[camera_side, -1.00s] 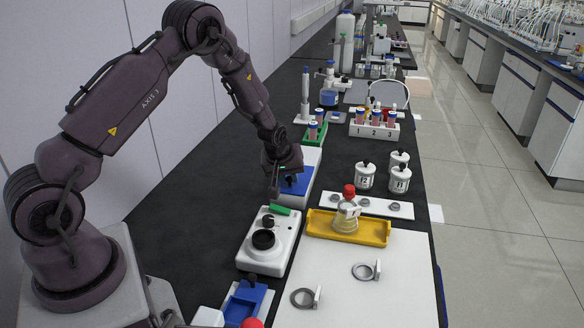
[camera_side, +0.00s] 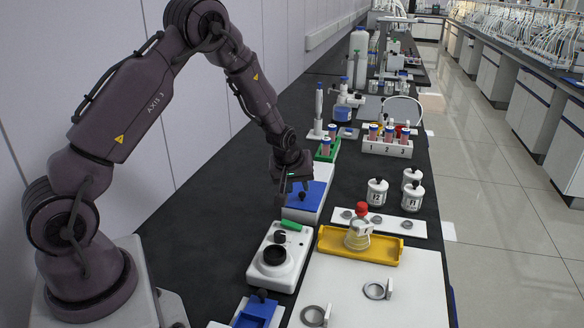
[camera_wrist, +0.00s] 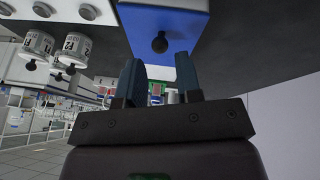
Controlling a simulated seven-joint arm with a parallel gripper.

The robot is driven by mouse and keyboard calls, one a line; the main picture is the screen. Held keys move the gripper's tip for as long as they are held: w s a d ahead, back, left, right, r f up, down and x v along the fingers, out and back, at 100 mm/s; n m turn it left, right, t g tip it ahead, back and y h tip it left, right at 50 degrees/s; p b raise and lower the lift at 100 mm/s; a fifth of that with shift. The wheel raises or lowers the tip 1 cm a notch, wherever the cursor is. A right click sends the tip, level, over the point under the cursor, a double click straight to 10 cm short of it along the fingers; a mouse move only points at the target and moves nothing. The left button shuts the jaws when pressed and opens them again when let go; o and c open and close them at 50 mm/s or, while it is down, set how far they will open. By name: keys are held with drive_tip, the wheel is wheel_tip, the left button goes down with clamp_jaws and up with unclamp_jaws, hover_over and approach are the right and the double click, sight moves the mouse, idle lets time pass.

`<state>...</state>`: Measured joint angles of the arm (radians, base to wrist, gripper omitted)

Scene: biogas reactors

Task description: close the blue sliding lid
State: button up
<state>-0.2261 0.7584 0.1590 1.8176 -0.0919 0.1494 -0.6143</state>
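The blue sliding lid (camera_side: 313,194) sits on a long white box on the black bench, with a small black knob (camera_side: 302,196) on top. In the wrist view the blue lid (camera_wrist: 180,22) fills the upper middle, with its black knob (camera_wrist: 159,42) hanging into view. My gripper (camera_side: 295,187) is over the left part of the lid, close to the knob. In the wrist view my gripper (camera_wrist: 159,62) has its two fingers apart, with nothing between them. The knob lines up with the gap, just beyond the fingertips.
A white device (camera_side: 281,254) with a black round top stands in front of the box. A yellow tray (camera_side: 333,244) holding a flask (camera_side: 358,236) is to the right. A green tube rack (camera_side: 327,152) stands behind. White bottles (camera_side: 377,192) stand further right.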

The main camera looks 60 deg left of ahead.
drive_tip(key=v, duration=0.9)
drive_tip(key=s+d+r+m+h, duration=0.1)
drive_tip(key=s+d+r+m, duration=0.5)
drive_tip(key=s, duration=0.5)
drive_tip(key=s+d+r+m+t+h, duration=0.1)
drive_tip(key=s+d+r+m, duration=0.4)
drive_tip(key=s+d+r, duration=0.5)
drive_tip(key=shift+s+r+m+h, duration=0.3)
drive_tip(key=shift+s+r+m, duration=0.1)
drive_tip(key=shift+r, duration=0.1)
